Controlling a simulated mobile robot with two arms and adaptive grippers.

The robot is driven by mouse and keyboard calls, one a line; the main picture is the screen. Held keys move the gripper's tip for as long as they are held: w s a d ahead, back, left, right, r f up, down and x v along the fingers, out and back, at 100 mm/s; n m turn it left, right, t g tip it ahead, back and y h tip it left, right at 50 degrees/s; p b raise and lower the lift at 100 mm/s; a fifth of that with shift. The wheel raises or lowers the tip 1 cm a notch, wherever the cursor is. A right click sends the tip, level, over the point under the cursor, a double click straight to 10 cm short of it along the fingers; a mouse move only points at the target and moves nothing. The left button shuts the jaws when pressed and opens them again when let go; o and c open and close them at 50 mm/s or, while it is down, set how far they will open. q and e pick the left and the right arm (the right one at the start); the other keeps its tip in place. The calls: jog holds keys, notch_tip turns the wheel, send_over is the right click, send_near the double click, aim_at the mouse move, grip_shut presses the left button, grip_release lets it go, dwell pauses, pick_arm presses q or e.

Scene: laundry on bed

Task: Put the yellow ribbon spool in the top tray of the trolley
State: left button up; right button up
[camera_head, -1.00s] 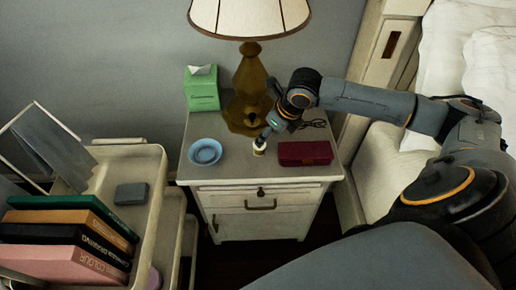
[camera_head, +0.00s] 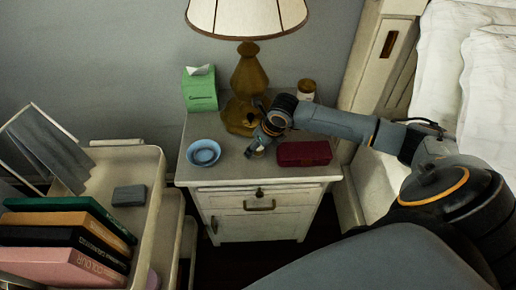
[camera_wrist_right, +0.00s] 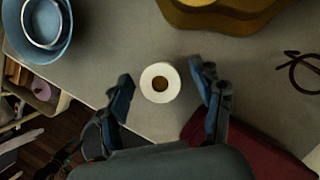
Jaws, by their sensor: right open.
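The ribbon spool (camera_wrist_right: 160,84) stands on the nightstand top, its round white end with a yellow-brown centre facing my right wrist camera. My right gripper (camera_wrist_right: 162,74) is open, with one finger on each side of the spool and a visible gap to each. In the head view the right gripper (camera_head: 256,150) is low over the front of the nightstand and mostly hides the spool. The trolley (camera_head: 150,215) is at the left; its top tray (camera_head: 118,172) holds books and a grey box. My left gripper is not in view.
On the nightstand (camera_head: 225,174) are a blue bowl (camera_head: 204,152) to the left, a dark red box (camera_head: 304,153) close on the right, a lamp (camera_head: 250,75), a green tissue box (camera_head: 200,90) and a jar (camera_head: 306,90) behind. The tray's front right part looks clear.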

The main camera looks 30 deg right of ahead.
jog(key=c, duration=1)
jog(key=shift+r, duration=0.1)
jog(key=shift+r, duration=0.3)
notch_tip(320, 180, up, 2)
jog(key=shift+w+r, duration=0.1)
jog(key=s+a+r, duration=0.2)
jog(key=s+r, duration=0.1)
jog(key=s+a+r, duration=0.3)
jog(key=s, duration=0.1)
jog(key=s+a+r, duration=0.3)
jog(key=s+r, duration=0.1)
jog(key=shift+s+a+p, duration=0.15)
jog(key=shift+s+p, duration=0.1)
jog(key=shift+p, duration=0.05)
